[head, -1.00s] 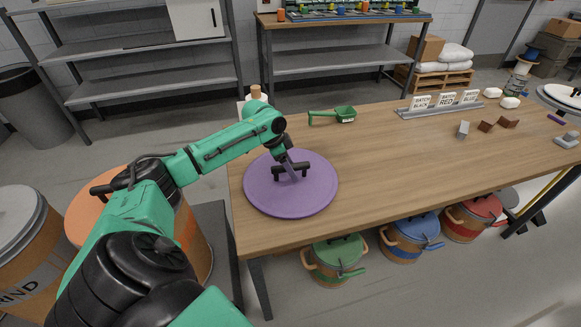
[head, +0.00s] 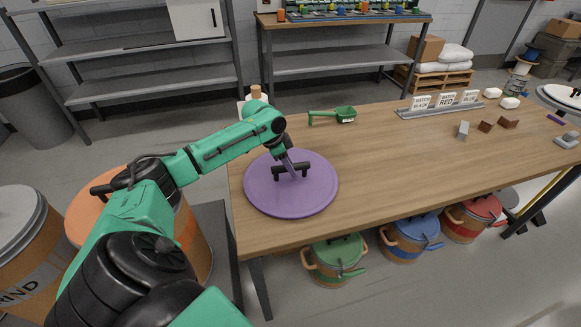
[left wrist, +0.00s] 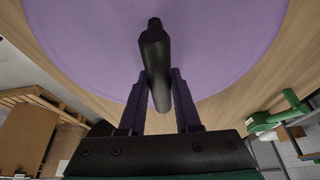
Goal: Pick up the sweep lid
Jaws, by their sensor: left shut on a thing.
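The sweep lid is a large round purple disc (head: 262,190) with a dark bar handle at its middle. It lies at the left end of the wooden table in the head view. My left gripper (head: 292,172) is above the lid's centre, shut on the handle. In the left wrist view the purple lid (left wrist: 230,45) fills the upper part. There the black handle (left wrist: 156,60) runs between the two fingers of my left gripper (left wrist: 160,95). I cannot tell whether the lid touches the table. My right gripper is not in view.
A green scoop (head: 340,115) lies behind the lid on the wooden table (head: 400,150). A label rack (head: 440,106) and small brown blocks (head: 508,122) are farther right. Lidded pots, such as a green one (head: 338,255), stand below. An orange drum (head: 190,235) stands left of the table.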

